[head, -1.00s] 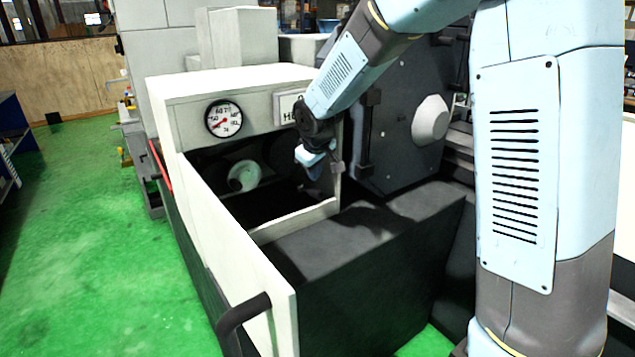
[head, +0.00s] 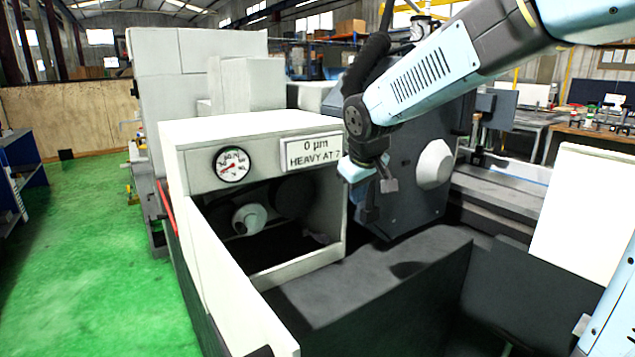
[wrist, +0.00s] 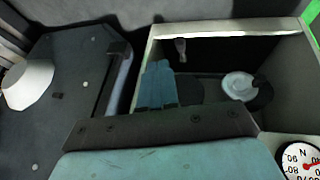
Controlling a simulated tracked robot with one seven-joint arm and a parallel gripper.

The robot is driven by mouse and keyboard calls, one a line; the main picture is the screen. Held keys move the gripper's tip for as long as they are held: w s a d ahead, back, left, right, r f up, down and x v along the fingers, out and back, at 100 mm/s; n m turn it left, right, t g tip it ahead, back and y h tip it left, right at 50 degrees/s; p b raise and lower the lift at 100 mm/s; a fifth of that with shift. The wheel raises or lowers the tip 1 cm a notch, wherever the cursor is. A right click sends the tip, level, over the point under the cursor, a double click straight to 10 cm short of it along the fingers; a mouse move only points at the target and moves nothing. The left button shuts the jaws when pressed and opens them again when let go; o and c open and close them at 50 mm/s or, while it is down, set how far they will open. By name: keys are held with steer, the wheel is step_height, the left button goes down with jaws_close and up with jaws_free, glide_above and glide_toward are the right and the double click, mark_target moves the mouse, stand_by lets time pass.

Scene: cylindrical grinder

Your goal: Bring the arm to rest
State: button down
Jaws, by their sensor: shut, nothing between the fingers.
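My gripper (head: 357,172) hangs below my bent pale-blue arm in the head view. It is in front of the right edge of the cream machine housing, close to the dark panel. In the wrist view its two teal fingers (wrist: 158,85) lie together with nothing between them. They show against the housing's open bay, and I cannot tell how far above it they are.
The cream housing (head: 215,290) carries a round gauge (head: 232,163) and a partly covered sign (head: 313,152). A pale round part (head: 250,218) sits inside its bay. A dark panel (head: 405,195) with a pale knob (head: 434,164) stands behind. Green floor (head: 90,270) is clear at left.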

steer(key=s+d+r+m, duration=0.1)
steer(key=s+d+m, duration=0.2)
steer(key=s+d, duration=0.4)
steer(key=s+d+r+m, duration=0.1)
steer(key=s+d+m, duration=0.2)
steer(key=s+d, duration=0.4)
steer(key=s, duration=0.9)
steer(key=shift+d+m, duration=0.2)
steer(key=shift+m, duration=0.2)
